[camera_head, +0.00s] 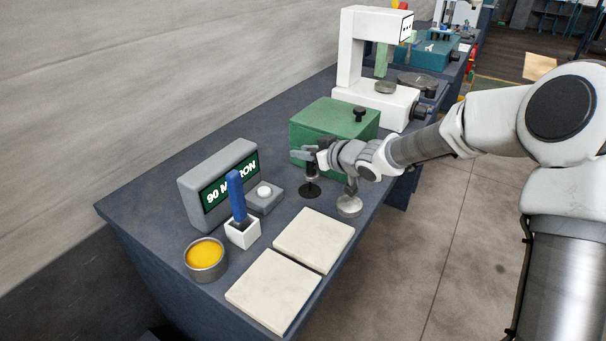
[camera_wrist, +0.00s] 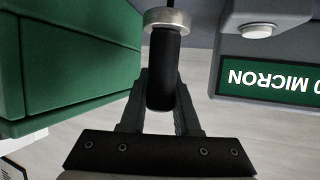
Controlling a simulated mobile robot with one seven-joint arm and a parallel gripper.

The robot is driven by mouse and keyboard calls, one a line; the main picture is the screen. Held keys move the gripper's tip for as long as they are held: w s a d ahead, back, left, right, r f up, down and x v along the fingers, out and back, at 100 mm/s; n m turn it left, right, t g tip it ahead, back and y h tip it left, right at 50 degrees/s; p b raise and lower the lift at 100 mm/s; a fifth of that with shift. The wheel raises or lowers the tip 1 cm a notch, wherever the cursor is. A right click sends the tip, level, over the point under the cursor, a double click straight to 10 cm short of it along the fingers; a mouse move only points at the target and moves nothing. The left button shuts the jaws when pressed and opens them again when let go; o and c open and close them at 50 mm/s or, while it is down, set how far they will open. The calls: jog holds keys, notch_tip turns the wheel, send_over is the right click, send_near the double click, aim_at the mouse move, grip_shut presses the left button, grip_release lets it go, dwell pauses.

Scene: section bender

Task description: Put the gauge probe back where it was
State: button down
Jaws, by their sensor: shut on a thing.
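The gauge probe is a black cylinder with a pale metal collar. In the wrist view the probe (camera_wrist: 163,70) lies between the fingers of my gripper (camera_wrist: 160,105), which are shut on its black body. In the head view my gripper (camera_head: 312,155) is above the bench, in front of the green box, and the dark probe (camera_head: 312,172) hangs upright below the fingers. A dark round patch (camera_head: 309,191) is on the bench under it; I cannot tell whether they touch. The grey gauge display (camera_head: 218,180) reads "90 MICRON", and a small grey block with a white button (camera_head: 264,192) sits beside it.
A green box (camera_head: 330,122) stands close behind my gripper. A round metal piece (camera_head: 349,206) is to its right. Two pale slabs (camera_head: 313,240), a blue-handled tool in a white holder (camera_head: 242,233) and a tin of yellow stuff (camera_head: 205,257) are nearer. A white machine (camera_head: 372,65) stands farther back.

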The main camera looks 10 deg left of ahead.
jog(key=shift+a+f+b, duration=0.2)
jog(key=shift+f+b, duration=0.75)
jog(key=shift+f, duration=1.15)
jog(key=shift+f, duration=0.15)
jog(key=c, duration=0.6)
grip_release()
jog(key=shift+c, duration=0.2)
jog(key=shift+r, duration=0.2)
jog(key=p+v, duration=0.3)
jog(key=v, duration=0.9)
